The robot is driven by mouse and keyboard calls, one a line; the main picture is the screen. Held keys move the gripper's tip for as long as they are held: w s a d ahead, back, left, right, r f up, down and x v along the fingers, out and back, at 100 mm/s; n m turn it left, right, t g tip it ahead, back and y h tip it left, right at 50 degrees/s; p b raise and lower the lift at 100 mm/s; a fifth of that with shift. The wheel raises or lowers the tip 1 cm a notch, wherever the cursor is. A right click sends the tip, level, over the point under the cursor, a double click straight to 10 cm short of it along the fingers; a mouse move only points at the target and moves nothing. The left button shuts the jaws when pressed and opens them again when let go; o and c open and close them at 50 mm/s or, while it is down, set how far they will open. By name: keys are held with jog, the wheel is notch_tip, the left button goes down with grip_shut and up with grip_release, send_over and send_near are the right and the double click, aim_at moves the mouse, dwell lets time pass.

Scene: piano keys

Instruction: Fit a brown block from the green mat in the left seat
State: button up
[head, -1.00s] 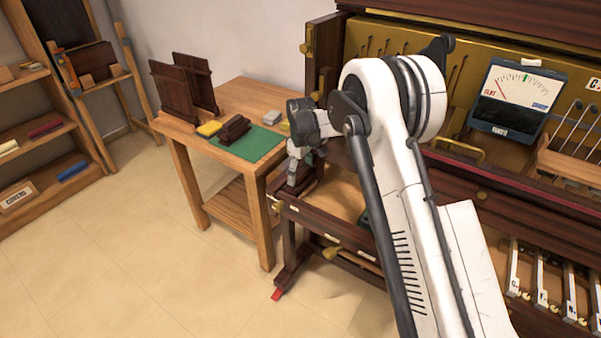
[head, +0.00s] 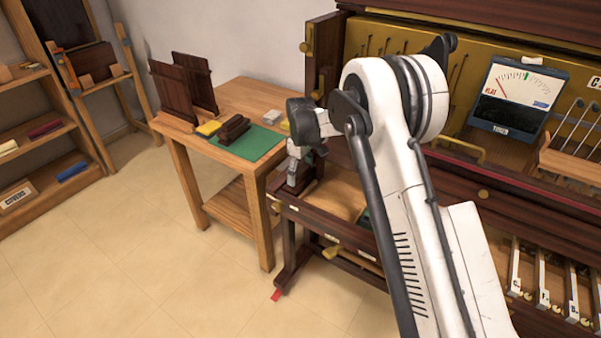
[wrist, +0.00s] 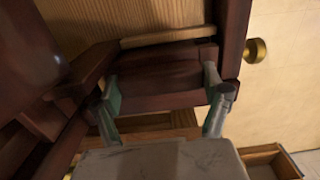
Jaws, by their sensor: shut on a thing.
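My gripper (wrist: 165,88) is shut on a dark brown block (wrist: 162,75) in the wrist view, one finger at each end of it. The block lies at the left end of the piano's key bed, close beside dark wooden walls. I cannot tell whether it rests fully down in the left seat, whose floor is hidden under the block. In the head view my gripper (head: 297,168) points down at the piano's left end, and the held block is mostly hidden there.
The wooden side table (head: 180,150) also holds a yellow block (head: 208,128), pale pieces (head: 273,116) and upright dark panels (head: 190,85). A tuning meter (head: 518,97) stands on the piano at right. A brass knob (wrist: 256,50) sticks out near my gripper.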

jog(key=o, duration=1.4)
jog(key=shift+r, duration=0.15)
notch_tip(320, 180, up, 12)
jog(key=shift+f, duration=0.1)
